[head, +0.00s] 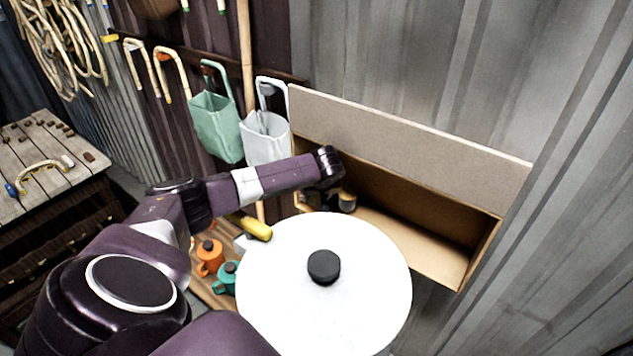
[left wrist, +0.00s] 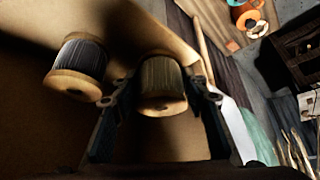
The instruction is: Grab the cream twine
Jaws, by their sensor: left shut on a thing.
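My left gripper (head: 318,198) reaches into an open cardboard-coloured box (head: 410,232) on the wall. In the left wrist view its fingers (left wrist: 158,98) are on both sides of a wooden spool wound with twine (left wrist: 162,76) and are shut on it. That twine looks dull tan in the shadow, so I cannot be sure that it is the cream one. A second spool with darker grey twine (left wrist: 80,58) stands apart to the left in that view. In the head view a dark spool (head: 347,201) shows just right of the gripper. My right gripper is not in view.
Green (head: 216,125) and white (head: 265,137) holders hang left of the box. A slatted bench (head: 40,165) is at far left.

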